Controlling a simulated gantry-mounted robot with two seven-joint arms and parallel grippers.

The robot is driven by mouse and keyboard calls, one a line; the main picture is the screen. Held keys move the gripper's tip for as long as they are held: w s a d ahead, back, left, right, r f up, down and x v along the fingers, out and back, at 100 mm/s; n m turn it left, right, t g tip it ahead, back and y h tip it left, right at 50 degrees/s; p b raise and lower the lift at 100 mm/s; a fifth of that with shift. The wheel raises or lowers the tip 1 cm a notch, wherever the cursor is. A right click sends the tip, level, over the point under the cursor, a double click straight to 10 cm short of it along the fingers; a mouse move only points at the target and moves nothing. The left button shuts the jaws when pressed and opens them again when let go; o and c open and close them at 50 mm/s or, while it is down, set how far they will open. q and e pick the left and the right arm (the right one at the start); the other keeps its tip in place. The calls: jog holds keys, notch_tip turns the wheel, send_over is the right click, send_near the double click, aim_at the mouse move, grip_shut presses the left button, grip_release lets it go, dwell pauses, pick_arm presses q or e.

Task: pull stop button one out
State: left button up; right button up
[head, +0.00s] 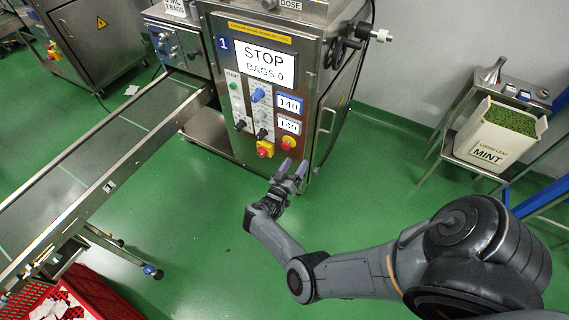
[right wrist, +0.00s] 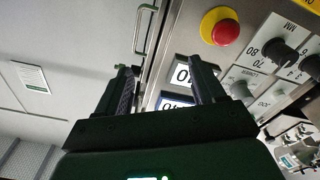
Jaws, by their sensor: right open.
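Machine 1's front panel (head: 221,100) carries a red mushroom button on a round yellow base, the stop button (head: 288,143), at its lower right. The same stop button (right wrist: 226,32) shows near the top of the right wrist view. My right gripper (head: 291,168) is open and empty, just below the stop button in the head view. In the right wrist view the open fingers (right wrist: 158,68) point toward the panel, with the button beyond and right of them. I see no contact. Whether the button is pressed in or out cannot be told. My left gripper is not in view.
A yellow-and-red rotary switch (head: 265,150) sits just left of the button. Display labels reading 140 (head: 289,104), knobs and a door handle (head: 325,121) are close by. A conveyor (head: 120,150) runs at left. A mint bin (head: 492,135) stands at right.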

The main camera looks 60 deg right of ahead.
jog(key=w+a+f+m+b, duration=0.1)
jog(key=w+a+f+b, duration=0.1)
jog(key=w+f+b, duration=0.25)
jog(key=m+b, duration=0.1)
jog(key=b, duration=0.4)
send_near(285, 148)
jog(key=shift+y, duration=0.3)
jog(key=d+b, duration=0.1)
jog(key=d, duration=0.5)
jog(key=d+b, duration=0.1)
jog(key=d, duration=0.2)
jog(key=shift+w+b, duration=0.25)
jog(key=shift+b, duration=0.1)
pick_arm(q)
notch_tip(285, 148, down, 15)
pick_arm(e)
jog(key=shift+d+r, duration=0.1)
jog(key=shift+d, duration=0.5)
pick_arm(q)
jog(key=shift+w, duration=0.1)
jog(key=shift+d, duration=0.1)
pick_arm(e)
grip_shut()
